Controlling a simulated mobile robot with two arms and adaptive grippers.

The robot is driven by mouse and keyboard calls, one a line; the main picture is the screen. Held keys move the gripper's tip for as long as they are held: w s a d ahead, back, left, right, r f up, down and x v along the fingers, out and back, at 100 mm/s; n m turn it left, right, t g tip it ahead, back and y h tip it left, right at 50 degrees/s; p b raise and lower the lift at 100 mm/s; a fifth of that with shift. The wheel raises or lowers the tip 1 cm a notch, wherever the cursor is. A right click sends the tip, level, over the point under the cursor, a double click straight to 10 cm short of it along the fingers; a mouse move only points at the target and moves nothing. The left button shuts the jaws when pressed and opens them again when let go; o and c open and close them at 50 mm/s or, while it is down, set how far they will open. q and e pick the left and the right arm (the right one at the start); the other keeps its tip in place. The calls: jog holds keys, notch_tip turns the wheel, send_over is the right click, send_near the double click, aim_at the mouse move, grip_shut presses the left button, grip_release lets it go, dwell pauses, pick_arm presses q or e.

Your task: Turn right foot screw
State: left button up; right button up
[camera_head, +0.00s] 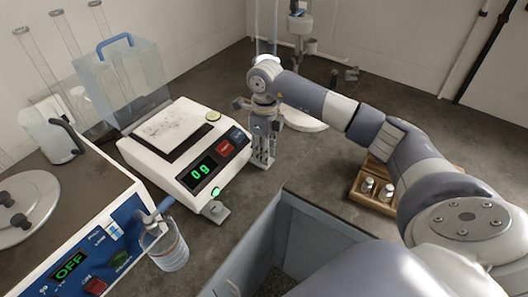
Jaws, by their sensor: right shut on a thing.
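A white balance (165,155) stands on the dark bench at the left, with a green display reading "0 g". A grey foot (215,211) sticks out at its near front corner. My right gripper (262,163) points down at the right front corner of the balance, its fingers close together at bench height. It is shut on what appears to be the right foot screw, which the fingers hide. A small round disc (213,116) sits on the balance's top at the back right corner. My left gripper is not in view.
A blue sieve shaker (100,240) with an "OFF" display stands at the lower left. A beaker (167,250) is beside it. A grey open bin (310,212) is in front. A wooden block (361,190) with metal weights lies right. Bench between bin and gripper is clear.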

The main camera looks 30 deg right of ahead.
jog(key=o, duration=1.1)
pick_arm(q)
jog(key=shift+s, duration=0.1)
pick_arm(e)
jog(key=shift+r, duration=0.1)
notch_tip(320, 180, up, 12)
jog(key=shift+w+d+f, duration=0.1)
jog(key=shift+d, duration=0.05)
